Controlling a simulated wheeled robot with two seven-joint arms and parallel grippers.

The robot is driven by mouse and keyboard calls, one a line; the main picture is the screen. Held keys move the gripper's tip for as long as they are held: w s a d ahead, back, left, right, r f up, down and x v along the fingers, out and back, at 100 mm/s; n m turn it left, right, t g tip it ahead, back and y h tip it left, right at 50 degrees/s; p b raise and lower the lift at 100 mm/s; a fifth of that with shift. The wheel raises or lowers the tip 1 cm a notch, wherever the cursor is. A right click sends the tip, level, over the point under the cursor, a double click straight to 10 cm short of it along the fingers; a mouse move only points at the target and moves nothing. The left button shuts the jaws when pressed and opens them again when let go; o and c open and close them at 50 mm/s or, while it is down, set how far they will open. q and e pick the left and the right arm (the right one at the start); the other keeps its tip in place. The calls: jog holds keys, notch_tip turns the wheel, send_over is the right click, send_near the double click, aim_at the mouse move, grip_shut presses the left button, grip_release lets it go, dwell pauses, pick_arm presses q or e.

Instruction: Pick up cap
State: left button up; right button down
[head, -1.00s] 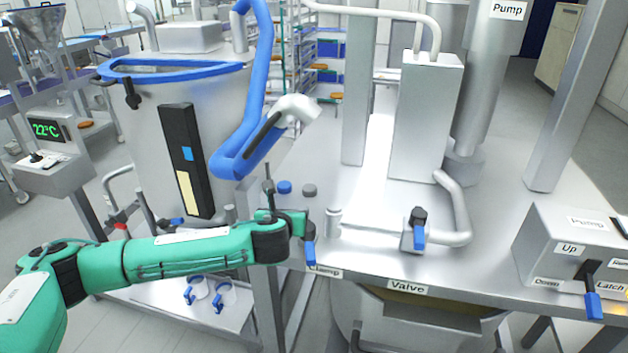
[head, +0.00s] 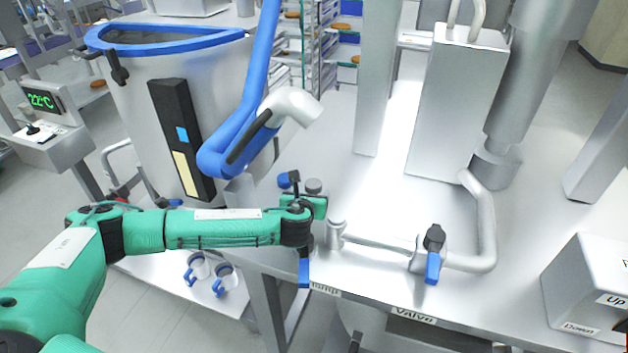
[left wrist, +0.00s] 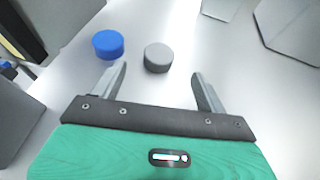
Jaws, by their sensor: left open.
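A grey cap (head: 313,185) and a blue cap (head: 284,180) lie side by side on the metal table, partly hidden behind my left gripper (head: 301,193) in the head view. In the left wrist view, the grey cap (left wrist: 158,57) lies just beyond the fingertips of my open left gripper (left wrist: 160,76), in line with the gap between them. The blue cap (left wrist: 108,44) lies further left, beyond the left finger. Nothing is between the fingers. My right gripper is out of view.
A blue filling arm with a white nozzle (head: 292,104) hangs above and behind the caps. The valve (head: 433,250) and its pipe stand to the right. A large blue-rimmed vessel (head: 150,110) is at the left. The metal table (head: 380,205) is bare right of the caps.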

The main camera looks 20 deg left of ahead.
aim_at(312, 187)
pick_arm(q)
jog(key=x, duration=0.3)
jog(key=shift+s+f+p, duration=0.15)
jog(key=shift+f+p, duration=0.1)
jog(key=shift+p, duration=0.1)
jog(key=shift+w+f, duration=0.1)
jog(key=shift+w, duration=0.35)
jog(key=p+x, duration=0.1)
jog(key=x, duration=0.1)
jog(key=shift+w+a+f+p, duration=0.15)
jog(key=shift+w+p, duration=0.15)
jog(key=shift+w, duration=0.05)
jog(key=shift+w+f, duration=0.15)
jog(key=shift+w, duration=0.15)
jog(key=shift+w+f, duration=0.1)
jog(key=shift+w, duration=0.05)
jog(key=shift+a+f, duration=0.1)
jog(key=c, duration=0.9)
jog(key=shift+c, duration=0.6)
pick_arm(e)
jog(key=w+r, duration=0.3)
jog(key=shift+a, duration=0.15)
